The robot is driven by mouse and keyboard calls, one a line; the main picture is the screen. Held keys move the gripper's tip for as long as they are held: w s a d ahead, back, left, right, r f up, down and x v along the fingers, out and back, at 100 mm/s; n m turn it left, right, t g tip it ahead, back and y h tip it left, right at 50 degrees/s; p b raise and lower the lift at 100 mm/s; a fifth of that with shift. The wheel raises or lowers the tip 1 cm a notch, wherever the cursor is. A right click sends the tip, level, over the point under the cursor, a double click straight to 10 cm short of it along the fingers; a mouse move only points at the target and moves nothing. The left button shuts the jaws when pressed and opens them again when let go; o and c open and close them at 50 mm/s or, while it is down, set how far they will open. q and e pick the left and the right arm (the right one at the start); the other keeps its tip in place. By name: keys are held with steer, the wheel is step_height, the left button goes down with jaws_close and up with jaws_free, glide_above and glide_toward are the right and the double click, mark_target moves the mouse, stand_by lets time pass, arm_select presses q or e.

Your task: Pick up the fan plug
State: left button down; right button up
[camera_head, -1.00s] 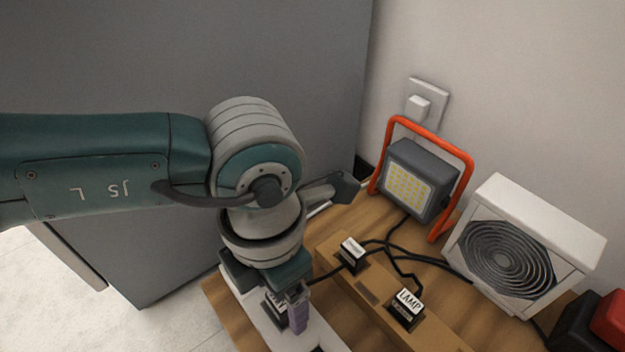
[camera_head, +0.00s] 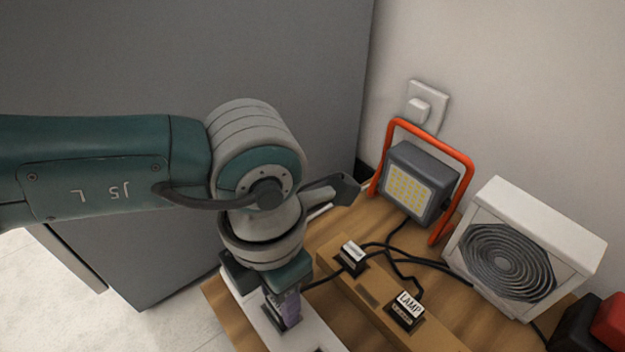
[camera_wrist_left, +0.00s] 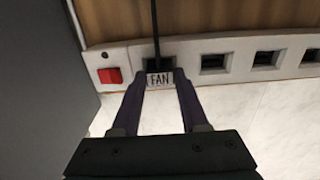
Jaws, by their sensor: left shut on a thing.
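The fan plug (camera_wrist_left: 159,79), with a white label reading FAN, sits at the white power strip (camera_wrist_left: 240,56) in the left wrist view, its black cord running up and away. The fingers of my left gripper (camera_wrist_left: 159,82) are on either side of the plug and shut on it. In the head view my left gripper (camera_head: 283,305) is over the strip (camera_head: 318,335) and mostly hides the plug. I cannot tell whether the plug is fully seated in its socket. My right gripper is not in view.
A wooden holder (camera_head: 340,283) carries a plug labelled LAMP (camera_head: 407,306) and another plug (camera_head: 352,256). Behind stand an orange-framed work lamp (camera_head: 410,185) and a white fan unit (camera_head: 520,250). A red switch (camera_wrist_left: 110,76) is on the strip, left of the plug. Several sockets right of it are empty.

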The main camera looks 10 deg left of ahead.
arm_select(q)
step_height(320, 180, up, 20)
steer(key=p, duration=1.3)
steer(key=shift+p, duration=0.4)
steer(key=s+d+b, duration=0.1)
steer(key=d+b, duration=0.2)
steer(key=d, duration=0.8)
steer(key=shift+d+b, duration=0.3)
steer(key=shift+d, duration=0.1)
